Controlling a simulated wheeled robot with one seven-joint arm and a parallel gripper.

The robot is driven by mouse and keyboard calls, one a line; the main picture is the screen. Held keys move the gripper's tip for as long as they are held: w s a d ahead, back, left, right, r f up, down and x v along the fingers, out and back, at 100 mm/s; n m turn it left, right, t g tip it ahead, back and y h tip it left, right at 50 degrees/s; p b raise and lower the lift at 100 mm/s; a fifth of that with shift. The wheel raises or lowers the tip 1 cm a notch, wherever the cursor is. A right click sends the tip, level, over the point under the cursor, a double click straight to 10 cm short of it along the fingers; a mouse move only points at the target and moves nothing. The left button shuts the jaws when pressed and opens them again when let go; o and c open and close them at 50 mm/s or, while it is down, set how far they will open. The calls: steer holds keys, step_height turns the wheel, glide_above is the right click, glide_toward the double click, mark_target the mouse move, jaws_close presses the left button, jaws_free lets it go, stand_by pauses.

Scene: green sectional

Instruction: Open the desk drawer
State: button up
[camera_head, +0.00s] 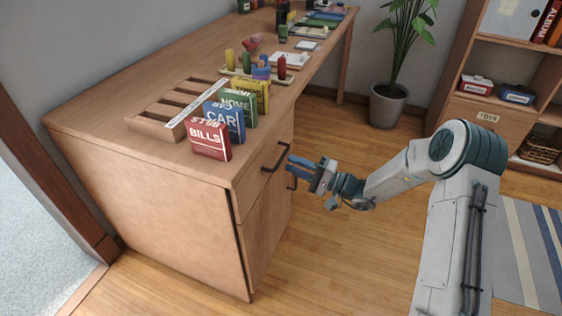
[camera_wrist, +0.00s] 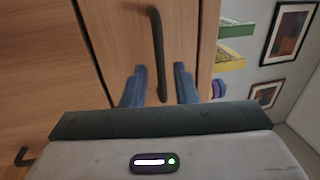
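The wooden desk (camera_head: 130,185) has a drawer front (camera_head: 262,178) on its right side, with a dark bar handle (camera_head: 283,150) near the top. My gripper (camera_head: 291,163) is beside this handle, its blue fingers pointing at the desk. In the wrist view my gripper (camera_wrist: 160,72) is open, and the dark handle (camera_wrist: 156,40) runs between the two fingers, with a gap on each side. The drawer looks shut. I cannot tell exactly how deep the fingers reach around the handle.
A second handle (camera_head: 291,182) sits lower on the desk; a handle also shows at lower left in the wrist view (camera_wrist: 25,157). Labelled boxes (camera_head: 222,122) stand along the desktop edge. Open wooden floor (camera_head: 345,260) lies beside the desk. A potted plant (camera_head: 388,104) stands behind.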

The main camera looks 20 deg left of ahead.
mark_target(281, 158)
steer(key=x, duration=0.5)
steer(key=shift+d, duration=0.1)
jaws_close()
